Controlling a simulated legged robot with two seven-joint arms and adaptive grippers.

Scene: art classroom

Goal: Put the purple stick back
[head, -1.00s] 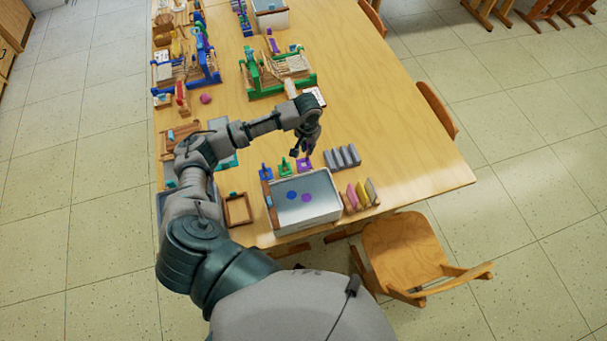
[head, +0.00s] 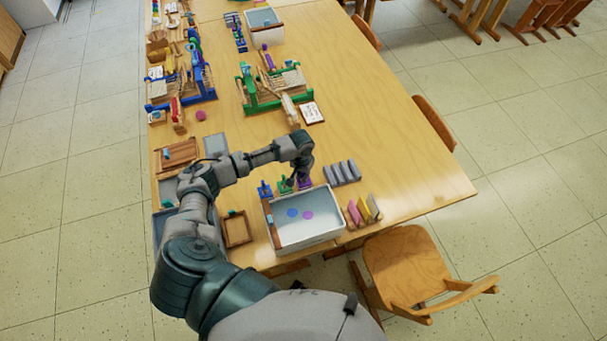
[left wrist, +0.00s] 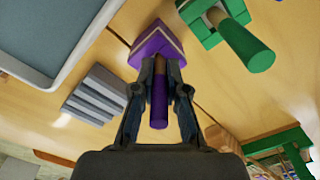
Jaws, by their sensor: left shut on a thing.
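The purple stick (left wrist: 159,108) is between the fingers of my left gripper (left wrist: 160,90), which is shut on it. One end points toward the wrist camera. Its far end lines up with the purple holder (left wrist: 150,42); I cannot tell whether it sits in the holder or only meets it. In the head view my left gripper (head: 302,176) is right over the purple holder (head: 305,184), partly hiding it, and the stick cannot be made out there. My right gripper is not in view.
A green holder (head: 285,187) and a blue holder (head: 264,189) stand left of the purple one. A grey ridged block (head: 343,172) lies to its right. A white tray (head: 318,238) with coloured discs is in front. Green and blue looms stand farther back.

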